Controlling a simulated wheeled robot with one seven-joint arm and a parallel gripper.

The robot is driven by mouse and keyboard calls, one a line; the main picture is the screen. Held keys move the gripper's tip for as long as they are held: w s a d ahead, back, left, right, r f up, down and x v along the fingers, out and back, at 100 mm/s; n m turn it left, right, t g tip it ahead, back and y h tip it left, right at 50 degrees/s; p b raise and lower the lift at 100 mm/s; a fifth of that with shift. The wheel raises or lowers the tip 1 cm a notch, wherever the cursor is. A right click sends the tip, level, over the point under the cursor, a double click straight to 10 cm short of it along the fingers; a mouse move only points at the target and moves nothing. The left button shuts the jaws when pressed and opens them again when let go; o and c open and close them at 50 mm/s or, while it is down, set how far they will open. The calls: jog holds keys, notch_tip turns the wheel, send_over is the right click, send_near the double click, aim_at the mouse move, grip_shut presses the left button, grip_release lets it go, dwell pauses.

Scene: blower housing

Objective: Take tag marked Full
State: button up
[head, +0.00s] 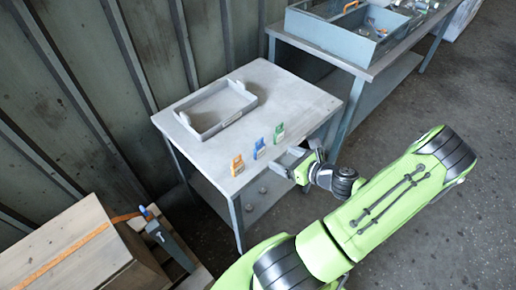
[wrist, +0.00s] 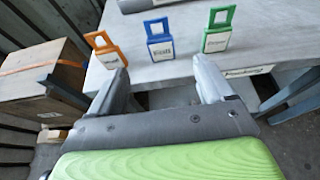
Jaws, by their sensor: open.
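Three tags stand in a row along the front edge of the grey table. The orange tag (head: 237,165) is at left, the blue tag (head: 259,148) in the middle, the green tag (head: 279,133) at right. The print is too small and blurred to tell which says Full. My gripper (head: 293,160) is open and empty at the table's front edge. In the wrist view its fingers (wrist: 162,78) point towards the blue tag, apart from it.
An empty grey tray (head: 216,124) lies on the table (head: 290,88) behind the tags. A label strip (wrist: 249,71) is on the table's front edge. A workbench with a blue-grey bin (head: 335,38) stands behind right. A wooden crate (head: 65,255) is at lower left.

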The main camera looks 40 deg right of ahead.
aim_at(261, 149)
jog(key=x, duration=0.6)
jog(key=shift+w+d+f+b, duration=0.1)
jog(key=shift+w+f+b, duration=0.05)
jog(key=shift+f+b, duration=0.2)
jog(key=b+x, duration=0.1)
jog(key=x, duration=0.5)
jog(key=shift+w, duration=0.15)
jog(key=shift+r, duration=0.15)
jog(key=shift+c, duration=0.3)
jog(key=c, duration=1)
